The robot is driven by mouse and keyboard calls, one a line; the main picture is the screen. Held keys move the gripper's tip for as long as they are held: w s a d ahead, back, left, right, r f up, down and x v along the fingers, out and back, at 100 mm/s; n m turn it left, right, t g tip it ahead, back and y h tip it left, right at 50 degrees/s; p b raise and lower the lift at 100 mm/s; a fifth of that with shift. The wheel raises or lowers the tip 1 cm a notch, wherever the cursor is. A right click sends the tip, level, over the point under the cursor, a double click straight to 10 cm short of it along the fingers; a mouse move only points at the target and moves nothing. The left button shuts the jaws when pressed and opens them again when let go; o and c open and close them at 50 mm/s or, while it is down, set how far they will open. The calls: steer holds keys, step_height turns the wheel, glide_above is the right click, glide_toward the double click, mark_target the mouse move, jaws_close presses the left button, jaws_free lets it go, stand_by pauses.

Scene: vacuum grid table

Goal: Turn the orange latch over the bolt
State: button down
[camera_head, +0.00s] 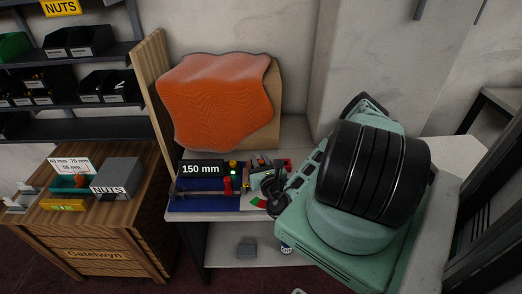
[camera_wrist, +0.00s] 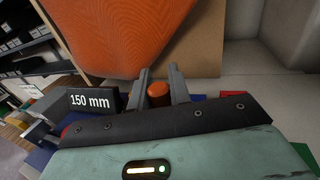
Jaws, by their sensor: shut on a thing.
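My gripper (camera_wrist: 160,84) shows in the wrist view as two grey fingers on either side of an upright orange knob-like piece (camera_wrist: 158,95), which looks like the orange latch. The jaws are shut on it. In the head view my gripper (camera_head: 260,163) is at the back right of the small blue work board (camera_head: 205,205), partly hidden by my own wrist. I cannot make out the bolt under or beside the latch, nor how far the latch is turned.
A black "150 mm" sign (camera_head: 202,169) stands left of my gripper. A red upright piece (camera_head: 228,186) stands on the board. An orange cloth-like sheet (camera_head: 215,95) hangs over a panel behind. A wooden cabinet (camera_head: 95,225) with a grey NUTS box (camera_head: 118,175) is at left.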

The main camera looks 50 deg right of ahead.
steer(key=shift+a+m+g+h+p, duration=0.25)
steer(key=shift+m+g+h+p, duration=0.6)
steer(key=shift+h+p, duration=0.3)
steer(key=shift+w, duration=0.1)
steer(key=c, duration=1.3)
jaws_free()
step_height(320, 180, up, 10)
